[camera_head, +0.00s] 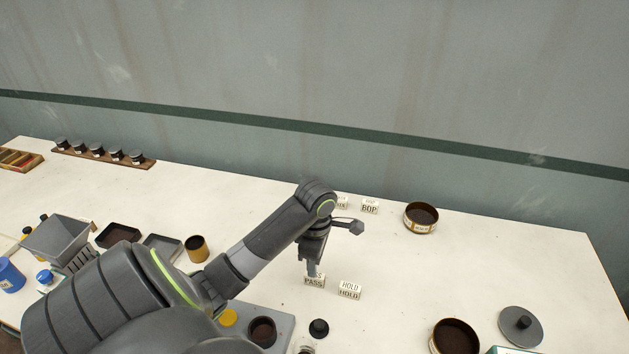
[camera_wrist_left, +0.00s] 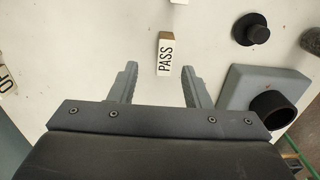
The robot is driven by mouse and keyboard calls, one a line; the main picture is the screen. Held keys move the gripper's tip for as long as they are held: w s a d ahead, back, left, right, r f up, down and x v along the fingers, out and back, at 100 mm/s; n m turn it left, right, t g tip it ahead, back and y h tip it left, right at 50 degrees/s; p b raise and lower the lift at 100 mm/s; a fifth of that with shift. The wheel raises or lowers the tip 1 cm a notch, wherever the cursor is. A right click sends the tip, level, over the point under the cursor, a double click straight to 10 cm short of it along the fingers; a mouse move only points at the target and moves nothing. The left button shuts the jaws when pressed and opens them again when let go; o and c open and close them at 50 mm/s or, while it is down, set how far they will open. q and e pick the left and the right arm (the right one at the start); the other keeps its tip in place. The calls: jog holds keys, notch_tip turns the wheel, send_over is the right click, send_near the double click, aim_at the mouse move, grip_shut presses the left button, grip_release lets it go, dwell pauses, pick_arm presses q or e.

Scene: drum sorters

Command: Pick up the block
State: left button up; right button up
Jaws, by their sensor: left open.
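A white block with a wooden-coloured edge marked PASS (camera_head: 314,282) stands on the white table. In the left wrist view the PASS block (camera_wrist_left: 165,54) lies between and slightly beyond the fingertips of my left gripper (camera_wrist_left: 159,74), which is open and empty. In the head view my left gripper (camera_head: 311,268) points down just above this block and covers part of its top. A similar HOLD block (camera_head: 349,290) stands to its right. A BOP block (camera_head: 369,206) stands further back, beside another block (camera_head: 342,202) partly hidden by my arm. My right gripper is not in view.
A grey plate (camera_wrist_left: 237,78) carries a dark cup (camera_wrist_left: 272,109), near a black lid (camera_wrist_left: 250,28). Round brown tins (camera_head: 421,217) (camera_head: 453,338) and a grey lid (camera_head: 520,326) stand to the right. Trays and a grey bin (camera_head: 58,238) are at left.

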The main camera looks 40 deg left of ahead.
aim_at(318, 281)
pick_arm(q)
jog(key=shift+s+f, duration=0.25)
jog(key=shift+f, duration=1.35)
jog(key=shift+s+f, duration=0.2)
jog(key=shift+f, duration=1.35)
jog(key=shift+c, duration=0.3)
grip_shut()
